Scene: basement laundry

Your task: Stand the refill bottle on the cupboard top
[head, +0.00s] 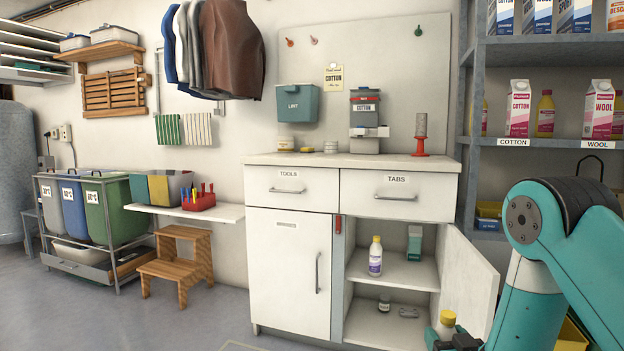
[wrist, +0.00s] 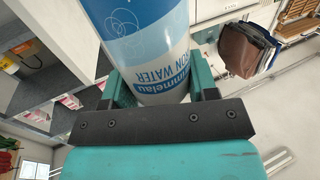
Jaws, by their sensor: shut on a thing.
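In the wrist view a white and blue bottle (wrist: 145,40) with lettering ending in "WATER" sits between the fingers of my gripper (wrist: 155,88), which is shut on it. In the head view my gripper (head: 455,341) is at the bottom right, and a yellow cap on a pale bottle (head: 446,320) shows there, in front of the open cupboard door. Most of the held bottle is cut off by the frame edges. The cupboard top (head: 300,158) is pale and stands above and left of my gripper.
On the top are small tins (head: 285,143), a grey dispenser (head: 364,115) and a red-based stand (head: 420,145); its front middle is clear. The right cupboard door (head: 470,280) stands open. Inside are a yellow-capped bottle (head: 375,256) and a green box (head: 415,243). Shelving (head: 545,145) stands at right.

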